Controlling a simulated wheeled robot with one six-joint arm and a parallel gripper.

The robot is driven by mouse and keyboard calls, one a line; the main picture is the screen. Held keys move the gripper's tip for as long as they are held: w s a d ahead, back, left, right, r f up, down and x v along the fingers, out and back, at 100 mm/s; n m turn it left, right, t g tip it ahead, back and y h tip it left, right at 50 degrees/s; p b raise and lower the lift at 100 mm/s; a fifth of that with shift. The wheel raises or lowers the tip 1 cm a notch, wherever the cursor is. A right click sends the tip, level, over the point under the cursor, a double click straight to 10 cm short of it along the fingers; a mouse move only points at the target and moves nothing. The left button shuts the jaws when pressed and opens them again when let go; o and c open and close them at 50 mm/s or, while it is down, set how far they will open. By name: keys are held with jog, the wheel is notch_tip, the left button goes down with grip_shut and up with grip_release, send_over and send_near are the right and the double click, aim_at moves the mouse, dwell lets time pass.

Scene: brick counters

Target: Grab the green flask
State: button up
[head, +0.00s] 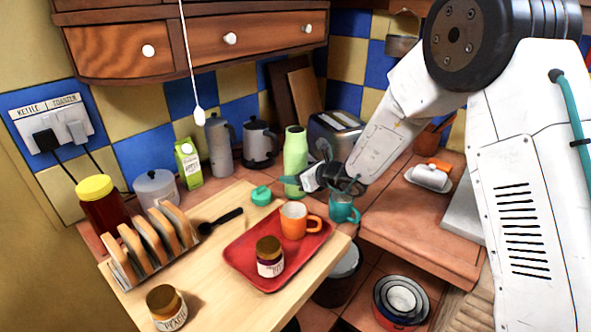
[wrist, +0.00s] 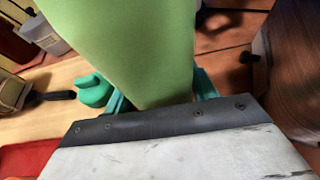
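The green flask (head: 295,158) stands upright at the back edge of the wooden board, right of the small teal lid. My gripper (head: 305,168) reaches it from the right, low on its body. One teal finger crosses in front of the flask; the other shows at its right side, partly hidden. In the wrist view the flask (wrist: 130,45) fills the upper middle, between the two teal fingers of my gripper (wrist: 160,92). The fingers are spread, one on each side and very close to it; firm contact is not clear.
A teal lid (head: 261,195) lies just left of the flask. A red tray (head: 250,270) with an orange mug (head: 294,220) and a jar (head: 269,256) is in front. A teal mug (head: 343,208) stands below my gripper, and a toaster (head: 335,130) behind.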

jog(key=shift+c, duration=0.9)
jog(key=shift+r, duration=0.15)
